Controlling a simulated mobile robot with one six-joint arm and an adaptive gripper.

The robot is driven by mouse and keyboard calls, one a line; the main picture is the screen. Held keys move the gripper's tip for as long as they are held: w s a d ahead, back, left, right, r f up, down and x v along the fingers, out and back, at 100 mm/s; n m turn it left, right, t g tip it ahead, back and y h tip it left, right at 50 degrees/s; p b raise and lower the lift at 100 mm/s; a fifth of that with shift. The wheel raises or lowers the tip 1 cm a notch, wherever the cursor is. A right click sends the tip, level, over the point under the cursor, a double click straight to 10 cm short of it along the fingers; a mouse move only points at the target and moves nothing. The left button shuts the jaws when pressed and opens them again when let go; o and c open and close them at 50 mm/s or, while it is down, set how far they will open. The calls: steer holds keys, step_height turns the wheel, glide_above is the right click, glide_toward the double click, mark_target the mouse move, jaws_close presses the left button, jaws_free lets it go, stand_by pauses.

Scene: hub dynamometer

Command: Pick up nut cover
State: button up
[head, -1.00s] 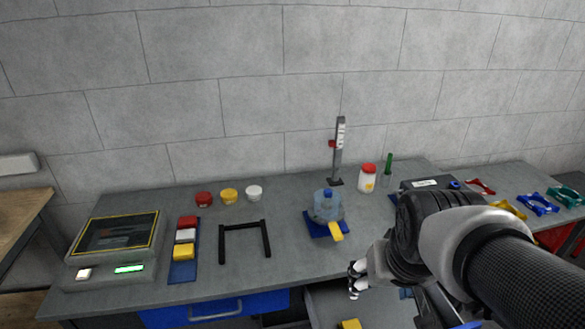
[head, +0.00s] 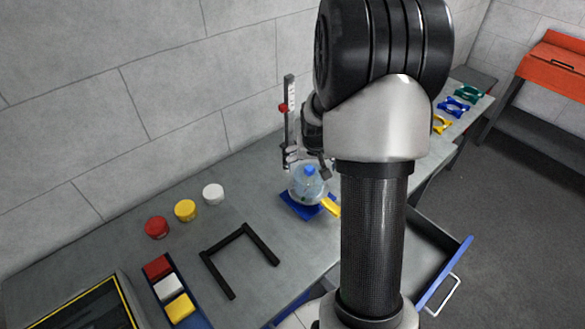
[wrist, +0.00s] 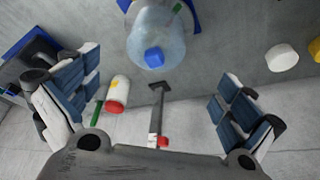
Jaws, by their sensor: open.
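A clear rounded cover with a blue knob (head: 308,187) sits upright on a blue base (head: 293,207) with a yellow handle (head: 331,206); it looks like the nut cover, though nothing labels it. In the wrist view the clear cover (wrist: 165,30) is at top centre, its blue knob towards the camera. My gripper (head: 308,160) is open and empty, near the cover and just above it. In the wrist view my gripper (wrist: 160,72) has its fingers spread on either side, apart from the cover. My arm hides part of the bench.
A height gauge (head: 289,110) stands close behind the cover. A jar with a red lid (wrist: 117,92) is near my left finger in the wrist view. Red (head: 156,228), yellow (head: 185,210) and white (head: 213,194) tubs and a black frame (head: 240,240) lie left. An open drawer (head: 440,275) juts out right.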

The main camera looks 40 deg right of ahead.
mark_target(310, 178)
steer(key=x, duration=0.3)
steer(key=b+x, duration=0.1)
steer(key=x, duration=0.2)
steer(key=b+x, duration=0.1)
steer(key=x, duration=0.3)
steer(key=shift+s+d+f, duration=0.1)
steer(key=shift+s+f, duration=0.1)
steer(key=shift+w+d+b+x, duration=0.15)
steer(key=shift+b+x, duration=0.3)
steer(key=shift+x, duration=1.05)
steer(key=shift+w+d+b+x, duration=0.1)
steer(key=shift+b+x, duration=0.3)
steer(key=shift+x, duration=1.1)
steer(key=shift+r, duration=0.15)
steer(key=c, duration=0.9)
